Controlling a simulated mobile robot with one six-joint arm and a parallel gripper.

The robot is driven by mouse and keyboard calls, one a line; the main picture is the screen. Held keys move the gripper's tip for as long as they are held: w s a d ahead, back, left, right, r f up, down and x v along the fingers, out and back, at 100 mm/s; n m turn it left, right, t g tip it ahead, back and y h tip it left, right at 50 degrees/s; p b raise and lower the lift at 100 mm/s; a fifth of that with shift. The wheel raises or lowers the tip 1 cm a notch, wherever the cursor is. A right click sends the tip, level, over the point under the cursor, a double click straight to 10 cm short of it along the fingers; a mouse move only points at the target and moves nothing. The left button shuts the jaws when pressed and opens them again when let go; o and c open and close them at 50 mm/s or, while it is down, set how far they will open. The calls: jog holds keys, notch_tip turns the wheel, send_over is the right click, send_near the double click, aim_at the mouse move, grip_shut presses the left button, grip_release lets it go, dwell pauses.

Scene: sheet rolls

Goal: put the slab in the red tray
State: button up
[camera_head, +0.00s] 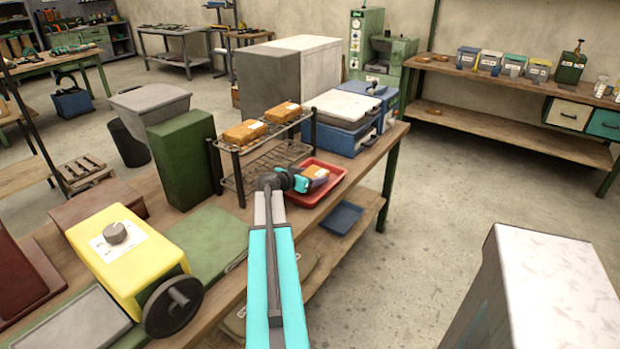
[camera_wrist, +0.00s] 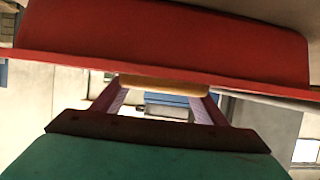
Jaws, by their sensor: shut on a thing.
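The red tray (camera_head: 318,197) sits on the workbench in front of the wire rack, near the bench's right edge. My gripper (camera_head: 308,178) is at the tray, shut on an orange-brown slab (camera_head: 316,171) with a white label. The slab is over or inside the tray; I cannot tell whether it touches the tray floor. In the wrist view the red tray (camera_wrist: 165,42) fills the top. There the slab (camera_wrist: 165,84) shows as a thin strip between my purple fingers, and the tray hides the rest of it.
Two similar slabs (camera_head: 245,132) lie on top of the wire rack (camera_head: 262,160), close behind my gripper. Blue boxes (camera_head: 345,135) stand behind the tray. A green block (camera_head: 184,155) and a yellow machine (camera_head: 125,250) are to the left. Open floor lies to the right.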

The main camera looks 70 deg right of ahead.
jog(key=shift+f, duration=0.4)
jog(key=shift+f, duration=0.15)
jog(key=o, duration=1.4)
jog(key=shift+r, duration=0.25)
jog(key=shift+b+v, duration=1.15)
jog(key=shift+v, duration=4.85)
jog(key=shift+f, duration=0.2)
